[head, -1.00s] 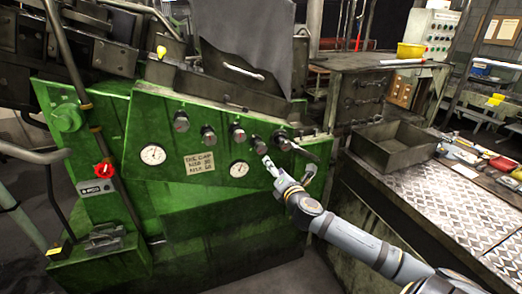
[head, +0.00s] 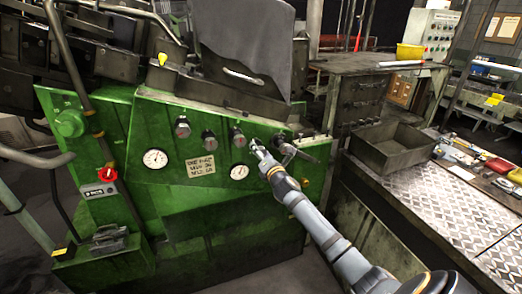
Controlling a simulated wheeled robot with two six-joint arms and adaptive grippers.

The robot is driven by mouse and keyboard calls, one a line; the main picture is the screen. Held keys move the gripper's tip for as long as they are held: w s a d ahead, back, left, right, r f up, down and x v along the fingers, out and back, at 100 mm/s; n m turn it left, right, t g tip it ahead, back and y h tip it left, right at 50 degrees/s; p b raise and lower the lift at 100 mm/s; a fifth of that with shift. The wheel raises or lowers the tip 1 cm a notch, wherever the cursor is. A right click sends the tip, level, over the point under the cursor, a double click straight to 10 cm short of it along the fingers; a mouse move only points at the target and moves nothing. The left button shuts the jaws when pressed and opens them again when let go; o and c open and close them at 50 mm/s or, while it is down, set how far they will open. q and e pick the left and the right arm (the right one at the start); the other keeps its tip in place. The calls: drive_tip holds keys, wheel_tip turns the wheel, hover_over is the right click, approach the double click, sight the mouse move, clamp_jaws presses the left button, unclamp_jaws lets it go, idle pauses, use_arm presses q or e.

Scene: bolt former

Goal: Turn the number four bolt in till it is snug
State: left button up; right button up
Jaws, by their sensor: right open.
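A row of several bolts sits on the green machine's sloping front panel (head: 135,130). From the left, the first bolt (head: 182,127), second bolt (head: 209,140) and third bolt (head: 238,136) show clearly. My right gripper (head: 258,150) is open at the fourth bolt in the row, its fingers pointing at it. The fingers and wrist largely hide that bolt, and I cannot tell whether they touch it. My left gripper is not in view.
A black-handled lever (head: 296,152) sticks out just right of my right gripper. Two round gauges (head: 155,159) and a paper note (head: 201,166) are below the bolts. An open metal bin (head: 392,147) and tread-plate bench (head: 450,215) stand to the right.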

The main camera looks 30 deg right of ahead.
drive_tip(key=shift+c, duration=0.4)
drive_tip(key=c, duration=1.1)
